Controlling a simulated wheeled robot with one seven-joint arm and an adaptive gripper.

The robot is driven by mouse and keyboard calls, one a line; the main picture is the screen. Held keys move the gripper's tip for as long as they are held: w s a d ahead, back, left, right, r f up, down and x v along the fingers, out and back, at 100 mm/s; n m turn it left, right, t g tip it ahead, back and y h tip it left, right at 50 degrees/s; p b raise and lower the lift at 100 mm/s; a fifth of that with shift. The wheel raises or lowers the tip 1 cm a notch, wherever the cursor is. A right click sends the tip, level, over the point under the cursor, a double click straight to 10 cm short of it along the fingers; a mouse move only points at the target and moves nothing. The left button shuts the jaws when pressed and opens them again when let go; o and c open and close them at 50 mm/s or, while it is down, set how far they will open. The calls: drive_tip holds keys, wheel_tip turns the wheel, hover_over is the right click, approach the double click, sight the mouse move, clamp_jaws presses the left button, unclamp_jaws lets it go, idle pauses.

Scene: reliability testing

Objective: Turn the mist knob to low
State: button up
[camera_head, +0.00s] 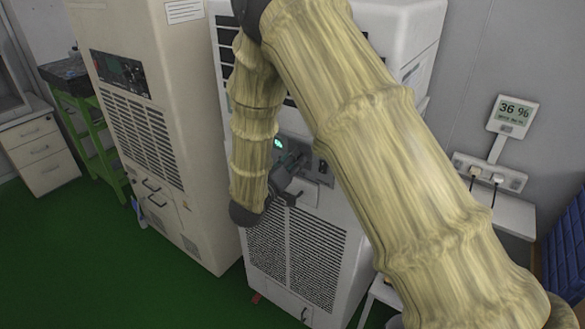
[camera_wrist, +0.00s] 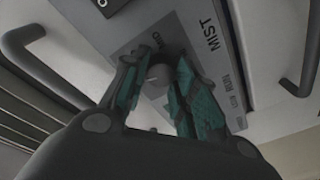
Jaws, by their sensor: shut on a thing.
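The mist knob (camera_wrist: 157,76) is a small dark round knob on a grey panel marked MIST (camera_wrist: 211,38) in the wrist view. My gripper (camera_wrist: 162,72) has its green-padded fingers on either side of the knob and is shut on it. The fingers cover the knob's sides, and I cannot tell which setting it points to. In the head view, my gripper (camera_head: 294,183) is at the front panel of the white machine (camera_head: 335,232), partly behind my arm. The knob cannot be made out there.
Dark handles stand at the left (camera_wrist: 22,38) and right of the panel in the wrist view. A green lamp (camera_head: 278,143) is lit on the white machine. A beige cabinet (camera_head: 150,125) stands close on the left. A wall display (camera_head: 513,114) reads 36 %.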

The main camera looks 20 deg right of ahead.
drive_tip(key=m+h+b, duration=0.1)
drive_tip(key=m+b, duration=0.8)
drive_tip(key=b, duration=0.1)
drive_tip(key=shift+f, duration=0.15)
drive_tip(key=shift+m, duration=0.3)
drive_tip(key=o, duration=1)
drive_tip(key=shift+s, duration=0.1)
drive_tip(key=r+v, duration=0.1)
drive_tip(key=v, duration=1.1)
drive_tip(key=shift+f, duration=0.35)
